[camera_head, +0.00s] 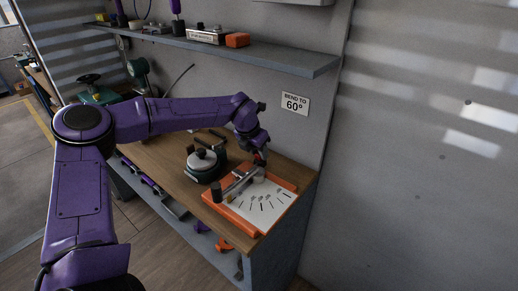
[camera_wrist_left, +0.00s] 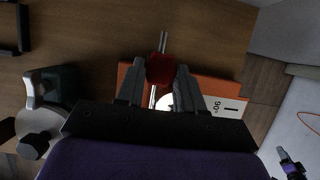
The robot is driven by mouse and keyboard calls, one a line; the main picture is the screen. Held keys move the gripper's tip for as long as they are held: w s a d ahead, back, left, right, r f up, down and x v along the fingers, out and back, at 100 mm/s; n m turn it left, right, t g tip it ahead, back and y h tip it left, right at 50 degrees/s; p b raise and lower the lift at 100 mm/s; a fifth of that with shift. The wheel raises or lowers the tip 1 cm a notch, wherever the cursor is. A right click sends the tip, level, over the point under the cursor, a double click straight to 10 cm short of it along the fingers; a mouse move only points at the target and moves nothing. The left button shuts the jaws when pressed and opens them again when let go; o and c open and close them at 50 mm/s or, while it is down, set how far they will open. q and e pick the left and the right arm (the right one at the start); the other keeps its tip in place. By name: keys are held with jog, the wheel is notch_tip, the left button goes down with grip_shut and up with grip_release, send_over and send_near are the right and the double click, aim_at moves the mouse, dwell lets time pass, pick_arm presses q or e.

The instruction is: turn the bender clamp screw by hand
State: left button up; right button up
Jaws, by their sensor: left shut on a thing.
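The bender is an orange base (camera_head: 230,217) with a white dial plate (camera_head: 262,208) bearing black marks, at the bench's right end. Its grey arm (camera_head: 238,183) lies over the plate, with a dark upright cylinder at its near end. My left gripper (camera_head: 260,160) reaches down at the back of the bender. In the left wrist view, a red knob (camera_wrist_left: 160,69), seemingly the clamp screw, sits between the fingertips of my left gripper (camera_wrist_left: 160,76), which is shut on it. A thin metal rod extends beyond the knob. The knob is mostly hidden in the head view. My right gripper is out of view.
A dark green device with a silver top (camera_head: 203,160) stands left of the bender. A wooden bench (camera_head: 165,150) runs along the wall beneath a shelf (camera_head: 280,61) holding several items. Floor right of the bench looks clear.

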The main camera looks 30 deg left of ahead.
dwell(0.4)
pick_arm(q)
jog(key=o, duration=1)
jog(key=shift+o, duration=0.2)
jog(key=b+v, duration=0.2)
jog(key=v, duration=0.8)
jog(key=shift+r, duration=0.25)
jog(key=shift+s, duration=0.1)
